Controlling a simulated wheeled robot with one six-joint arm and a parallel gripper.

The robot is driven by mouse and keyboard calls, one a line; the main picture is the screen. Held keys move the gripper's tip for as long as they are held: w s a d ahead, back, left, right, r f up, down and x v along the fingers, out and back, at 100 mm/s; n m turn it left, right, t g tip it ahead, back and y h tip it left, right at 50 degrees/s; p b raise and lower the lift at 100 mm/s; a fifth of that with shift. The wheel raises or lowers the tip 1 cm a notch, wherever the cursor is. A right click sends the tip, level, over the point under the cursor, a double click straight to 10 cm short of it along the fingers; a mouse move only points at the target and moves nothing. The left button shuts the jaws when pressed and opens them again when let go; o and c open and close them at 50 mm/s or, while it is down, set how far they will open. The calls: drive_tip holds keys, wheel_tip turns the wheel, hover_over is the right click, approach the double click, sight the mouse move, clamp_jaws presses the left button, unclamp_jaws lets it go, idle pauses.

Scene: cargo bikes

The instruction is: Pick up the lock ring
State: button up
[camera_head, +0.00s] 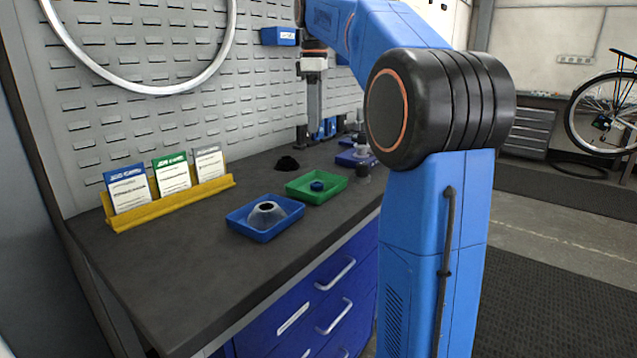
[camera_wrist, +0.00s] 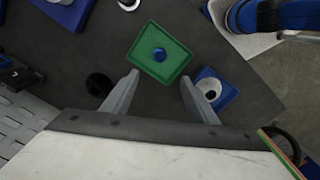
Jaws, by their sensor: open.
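A small round blue part, which looks like the lock ring (camera_head: 317,186), lies in a green tray (camera_head: 298,193) on the workbench; its exact shape is too small to tell. In the wrist view, the blue part (camera_wrist: 159,55) lies inside the green tray (camera_wrist: 148,72), just beyond the fingertips in the picture. My gripper (camera_wrist: 160,77) is open and empty, its two grey fingers spread apart above the bench. The fingers appear on either side below the tray in that picture, with no visible contact.
A blue tray (camera_head: 236,219) with a translucent domed part (camera_head: 266,214) stands beside the green tray. A black part (camera_head: 287,163) lies behind. A yellow card rack (camera_head: 168,207) stands against the pegboard. The bench front left is clear.

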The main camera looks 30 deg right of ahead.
hover_over(318, 184)
drive_tip(key=f, duration=0.7)
drive_tip(key=w+f, duration=0.1)
drive_tip(key=f, duration=0.3)
drive_tip(key=shift+f, duration=0.2)
drive_tip(key=shift+s+d+f, duration=0.1)
drive_tip(key=shift+s+f, duration=0.1)
drive_tip(key=shift+f, duration=1.25)
drive_tip(key=shift+s+f, duration=0.2)
drive_tip(key=shift+f, duration=1.25)
drive_tip(key=c, duration=1.1)
